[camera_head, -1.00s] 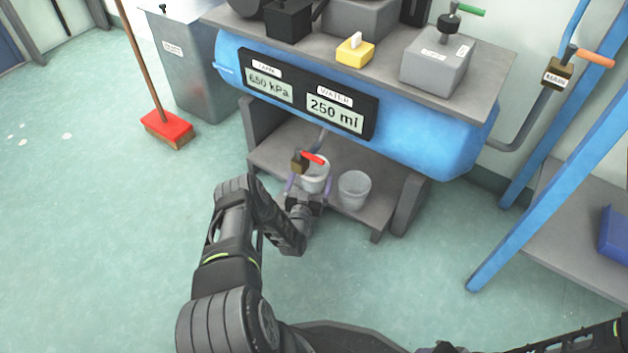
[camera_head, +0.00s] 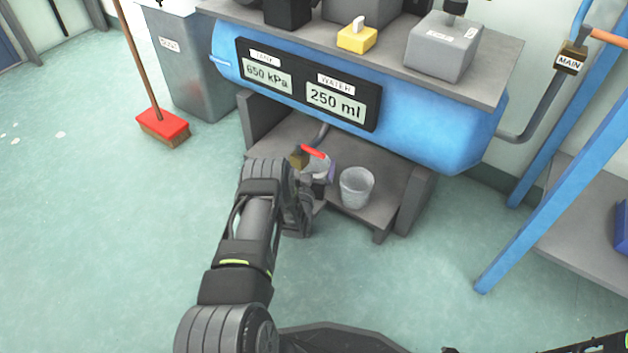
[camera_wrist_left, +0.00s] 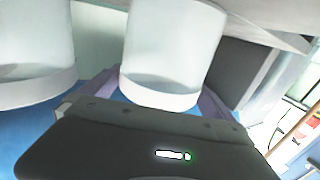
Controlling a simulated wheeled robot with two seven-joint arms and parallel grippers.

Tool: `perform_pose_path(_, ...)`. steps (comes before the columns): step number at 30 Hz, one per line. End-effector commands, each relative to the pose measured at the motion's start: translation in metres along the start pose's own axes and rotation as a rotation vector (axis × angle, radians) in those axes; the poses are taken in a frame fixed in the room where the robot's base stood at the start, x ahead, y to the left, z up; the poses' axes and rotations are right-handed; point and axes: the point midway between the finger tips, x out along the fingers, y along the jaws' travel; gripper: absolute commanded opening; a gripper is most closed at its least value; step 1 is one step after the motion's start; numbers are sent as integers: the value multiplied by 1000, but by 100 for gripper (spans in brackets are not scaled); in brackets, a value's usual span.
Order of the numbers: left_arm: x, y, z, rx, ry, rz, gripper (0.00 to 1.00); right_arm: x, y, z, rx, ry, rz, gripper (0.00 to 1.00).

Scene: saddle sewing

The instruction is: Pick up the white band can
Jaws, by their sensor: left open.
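The white band can (camera_head: 316,168) stands on the low shelf under the blue tank, partly hidden by the valve and my left arm. My left gripper (camera_head: 318,181) is open at this can. In the left wrist view, the pale can (camera_wrist_left: 170,50) sits between the two purple fingers of my left gripper (camera_wrist_left: 157,98), one on each side. I cannot tell whether they touch it. A second grey can (camera_head: 357,187) stands to the right on the shelf; the left wrist view shows a second can (camera_wrist_left: 35,50) at left. My right gripper is not in view.
A drain valve with a red handle (camera_head: 313,152) hangs directly over the white band can. The blue tank (camera_head: 430,135) and its display panel (camera_head: 308,85) overhang the shelf. A red broom (camera_head: 163,126) and a grey bin (camera_head: 190,65) stand left.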

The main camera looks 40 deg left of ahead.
Motion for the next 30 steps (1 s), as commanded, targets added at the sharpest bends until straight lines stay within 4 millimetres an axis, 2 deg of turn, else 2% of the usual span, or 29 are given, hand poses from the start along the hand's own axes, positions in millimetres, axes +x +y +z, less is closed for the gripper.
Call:
perform_pose_path(20,4,1,-1,-1,-1,1,99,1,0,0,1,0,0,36)
perform_pose_path(30,4,1,-1,0,-1,1,71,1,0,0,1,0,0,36)
